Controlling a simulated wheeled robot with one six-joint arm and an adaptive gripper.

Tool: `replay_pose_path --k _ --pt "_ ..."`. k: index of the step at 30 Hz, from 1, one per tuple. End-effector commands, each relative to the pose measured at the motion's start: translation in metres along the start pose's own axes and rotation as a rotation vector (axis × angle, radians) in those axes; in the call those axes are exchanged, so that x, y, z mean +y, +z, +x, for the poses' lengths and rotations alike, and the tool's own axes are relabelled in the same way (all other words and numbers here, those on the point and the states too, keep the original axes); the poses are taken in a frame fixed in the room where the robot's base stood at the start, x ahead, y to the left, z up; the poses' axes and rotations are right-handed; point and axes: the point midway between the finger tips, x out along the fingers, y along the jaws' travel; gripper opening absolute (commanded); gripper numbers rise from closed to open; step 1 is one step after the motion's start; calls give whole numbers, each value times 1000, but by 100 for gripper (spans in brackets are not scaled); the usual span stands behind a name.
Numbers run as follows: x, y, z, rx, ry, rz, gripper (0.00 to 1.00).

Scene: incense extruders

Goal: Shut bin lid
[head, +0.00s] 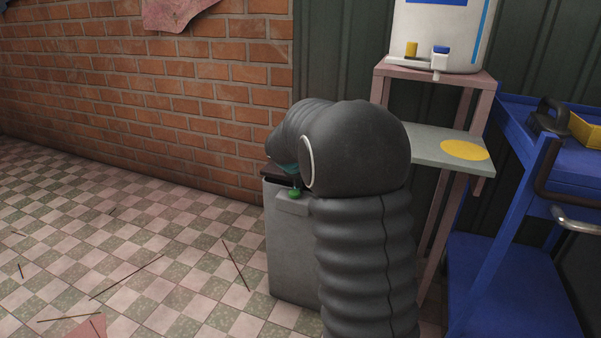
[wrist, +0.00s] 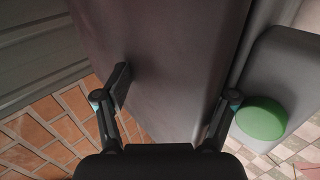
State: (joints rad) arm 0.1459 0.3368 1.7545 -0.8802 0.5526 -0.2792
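A grey bin (head: 290,255) stands on the floor by the brick wall. Its dark lid (head: 278,171) lies about level on top in the head view, mostly hidden behind my arm. A round green button (head: 296,192) sits on a ledge at the bin's front, and it also shows in the wrist view (wrist: 262,117). In the wrist view the lid's broad dark surface (wrist: 165,65) fills the middle, beneath my gripper (wrist: 175,90). The gripper is open and empty, its fingers spread over the lid. I cannot tell whether they touch it or whether the lid is fully shut.
A pink stand (head: 440,240) holds a grey shelf (head: 425,145) with a yellow disc, and a white dispenser (head: 440,30) on top. A blue cart (head: 515,270) stands at the right. The checkered floor (head: 140,240) at left is open, with several thin sticks scattered.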

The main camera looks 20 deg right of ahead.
Motion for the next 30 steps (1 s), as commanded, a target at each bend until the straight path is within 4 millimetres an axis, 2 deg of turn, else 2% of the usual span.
replay_pose_path --k 1,3,11,16,24,30 --pt "-10 5 12 -10 -16 -3 58" --pt "-10 5 13 -10 -18 -3 47" --pt "-10 5 10 -12 -16 -4 46" --pt "-8 4 -10 -17 -8 -5 44" --pt "-6 -6 -62 -7 9 -10 44" --pt "-3 -8 -86 -2 15 -8 44"
